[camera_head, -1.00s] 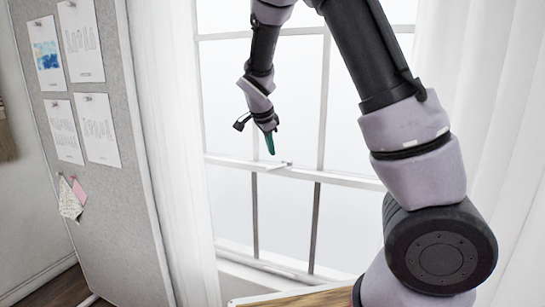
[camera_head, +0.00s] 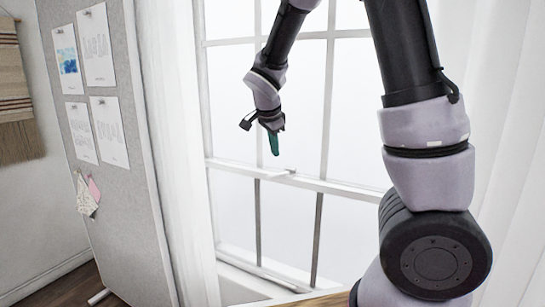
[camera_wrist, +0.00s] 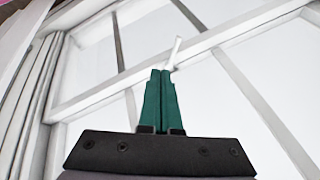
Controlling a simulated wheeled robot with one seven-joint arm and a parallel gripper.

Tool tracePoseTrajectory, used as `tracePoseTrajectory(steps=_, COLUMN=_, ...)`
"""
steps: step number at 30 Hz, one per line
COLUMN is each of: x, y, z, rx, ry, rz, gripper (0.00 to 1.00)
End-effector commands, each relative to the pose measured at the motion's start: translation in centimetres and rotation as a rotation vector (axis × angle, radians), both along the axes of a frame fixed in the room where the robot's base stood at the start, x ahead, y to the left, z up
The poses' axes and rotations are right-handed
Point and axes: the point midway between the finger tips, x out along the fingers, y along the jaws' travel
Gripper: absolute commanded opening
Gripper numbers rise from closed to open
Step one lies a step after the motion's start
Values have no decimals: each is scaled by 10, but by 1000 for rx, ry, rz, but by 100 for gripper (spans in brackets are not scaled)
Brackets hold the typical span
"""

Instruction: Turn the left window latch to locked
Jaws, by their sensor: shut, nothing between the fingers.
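The window latch (camera_wrist: 174,53) shows in the wrist view as a small white lever standing up from the window's middle rail, just beyond my fingertips. In the head view the latch (camera_head: 291,171) is a small pale piece on top of the rail, to the right of my gripper. My gripper (camera_head: 274,152) has green fingers pointing down, above and a little left of the latch. In the wrist view my gripper (camera_wrist: 161,73) is shut and empty, with its tips close to the lever's base. I cannot tell whether they touch.
The white-framed window (camera_head: 340,187) has slim bars and bright panes. A white curtain (camera_head: 172,150) hangs at its left, and another curtain (camera_head: 500,110) at its right. A grey pinboard (camera_head: 130,190) with papers stands further left. A wooden surface (camera_head: 315,301) lies below the window.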

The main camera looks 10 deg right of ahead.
Motion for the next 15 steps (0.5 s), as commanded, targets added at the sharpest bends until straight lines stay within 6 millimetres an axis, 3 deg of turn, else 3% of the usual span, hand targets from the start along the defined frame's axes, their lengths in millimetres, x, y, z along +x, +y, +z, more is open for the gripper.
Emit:
tracePoseTrajectory(steps=12, x=35, y=-20, z=-78, rx=-3, ry=4, rz=-6, gripper=0)
tracePoseTrajectory(steps=15, x=49, y=-15, z=-87, rx=-1, ry=0, rz=-4, gripper=0)
